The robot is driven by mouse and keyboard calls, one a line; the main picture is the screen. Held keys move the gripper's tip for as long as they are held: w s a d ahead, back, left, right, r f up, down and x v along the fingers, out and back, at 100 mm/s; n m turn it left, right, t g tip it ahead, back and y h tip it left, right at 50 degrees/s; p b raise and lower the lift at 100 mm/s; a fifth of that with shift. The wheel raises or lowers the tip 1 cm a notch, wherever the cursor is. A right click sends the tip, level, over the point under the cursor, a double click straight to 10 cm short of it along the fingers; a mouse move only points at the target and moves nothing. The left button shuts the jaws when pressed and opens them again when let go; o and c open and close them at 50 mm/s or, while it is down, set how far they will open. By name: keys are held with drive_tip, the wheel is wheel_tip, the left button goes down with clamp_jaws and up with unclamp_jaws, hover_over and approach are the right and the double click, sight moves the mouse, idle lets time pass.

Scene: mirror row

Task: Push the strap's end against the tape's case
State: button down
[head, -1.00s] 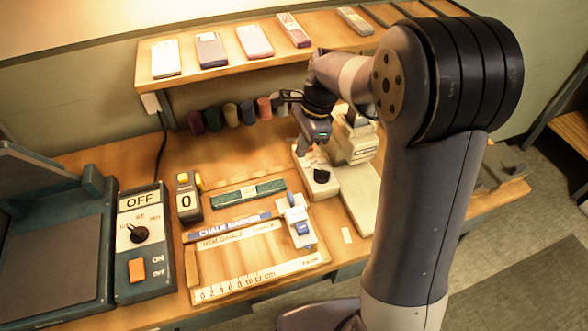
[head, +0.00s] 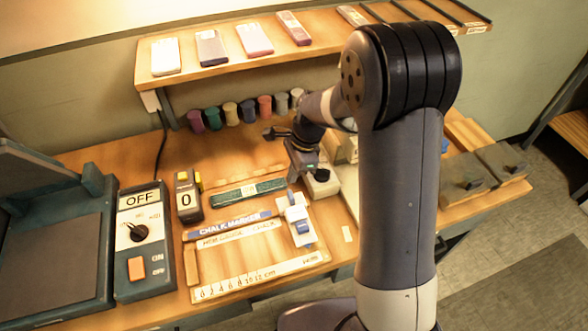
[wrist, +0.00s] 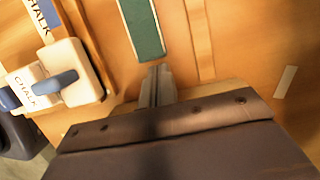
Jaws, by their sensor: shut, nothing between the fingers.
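A flat green strip (head: 248,193), probably the strap, lies on the wooden bench. Its near end also shows in the wrist view (wrist: 146,38). A grey and yellow case with a "0" (head: 187,198), probably the tape's case, stands just left of the strip. Whether they touch is unclear. My gripper (wrist: 157,72) is shut and empty, its fingertips close to the strip's right end. I cannot tell whether they touch it. In the head view my gripper (head: 303,172) is small and its tips are hard to make out.
A white block with a blue button (head: 300,226) sits below the strip's right end. A chalk marker strip (head: 229,225) and a ruler (head: 260,280) lie in front. A switch box (head: 144,240) stands left. Coloured rolls hang under the shelf (head: 220,60) behind.

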sight(280, 181)
drive_tip(key=shift+s+a+p, duration=0.15)
drive_tip(key=shift+s+a, duration=0.1)
drive_tip(key=shift+a, duration=0.5)
drive_tip(key=shift+s+a+p, duration=0.15)
drive_tip(key=shift+s+a, duration=0.05)
drive_tip(key=shift+a, duration=0.5)
drive_tip(key=shift+r, duration=0.1)
drive_tip(key=p+v, duration=0.8)
drive_tip(key=v, duration=0.1)
drive_tip(key=shift+d+r, duration=0.3)
drive_tip(key=shift+r, duration=0.1)
drive_tip(key=shift+w, duration=0.1)
drive_tip(key=b+x, duration=0.7)
drive_tip(key=x, duration=0.2)
drive_tip(key=shift+a+f, duration=0.15)
drive_tip(key=shift+a, duration=0.05)
